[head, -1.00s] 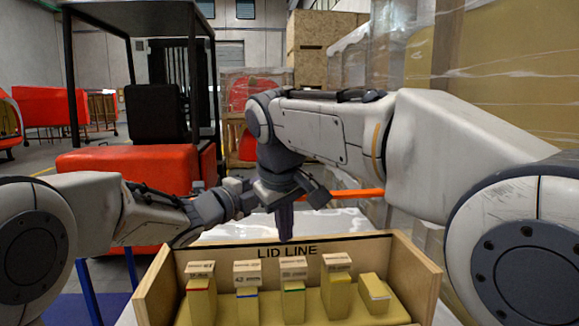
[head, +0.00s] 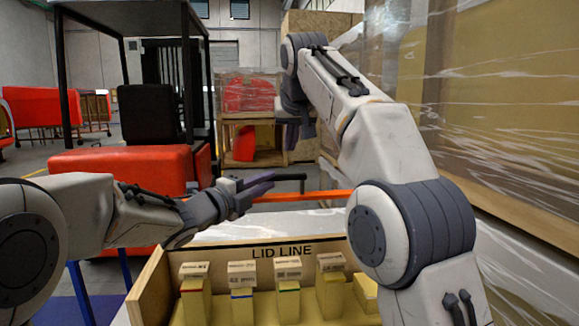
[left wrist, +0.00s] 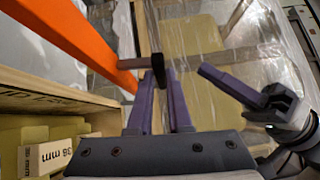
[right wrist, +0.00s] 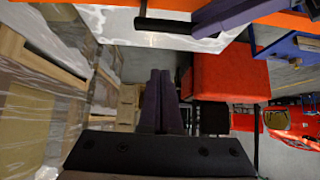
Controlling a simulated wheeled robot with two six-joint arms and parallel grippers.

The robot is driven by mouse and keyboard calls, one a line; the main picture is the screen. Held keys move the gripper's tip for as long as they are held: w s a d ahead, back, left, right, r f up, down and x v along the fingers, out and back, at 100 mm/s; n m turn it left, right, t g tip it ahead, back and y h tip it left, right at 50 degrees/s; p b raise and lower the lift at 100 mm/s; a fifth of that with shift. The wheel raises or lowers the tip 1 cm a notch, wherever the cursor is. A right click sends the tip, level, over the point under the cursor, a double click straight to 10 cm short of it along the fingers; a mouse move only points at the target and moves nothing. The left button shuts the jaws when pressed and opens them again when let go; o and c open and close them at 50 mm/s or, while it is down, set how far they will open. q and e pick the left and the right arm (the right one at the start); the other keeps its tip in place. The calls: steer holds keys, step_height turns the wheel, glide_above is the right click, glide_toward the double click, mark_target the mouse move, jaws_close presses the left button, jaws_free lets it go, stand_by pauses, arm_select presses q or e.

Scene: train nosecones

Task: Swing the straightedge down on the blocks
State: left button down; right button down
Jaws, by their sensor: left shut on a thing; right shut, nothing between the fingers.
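The orange straightedge (head: 318,196) lies level behind the wooden box (head: 150,287); it crosses the left wrist view (left wrist: 82,42) at upper left. My left gripper (head: 268,179) is shut on a dark handle rod (left wrist: 122,62), which reaches toward the straightedge. Several yellow blocks (head: 242,308) with white printed tops stand in the box in front of the "LID LINE" mark. My right arm hides part of the rightmost, lower block (head: 366,290). My right gripper (right wrist: 160,78) is shut and empty, raised behind the box.
An orange-red forklift (head: 125,168) stands behind at left. A wooden crate rack with red parts (head: 250,140) is at the back. Plastic-wrapped stacks (head: 510,120) line the right side. My right arm covers the box's right end.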

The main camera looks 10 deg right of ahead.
mark_target(289, 174)
steer(key=x, duration=0.8)
steer(key=shift+s, duration=2.15)
steer(key=shift+s+a+f, duration=0.1)
steer(key=shift+s+f, duration=0.15)
steer(key=shift+s, duration=0.8)
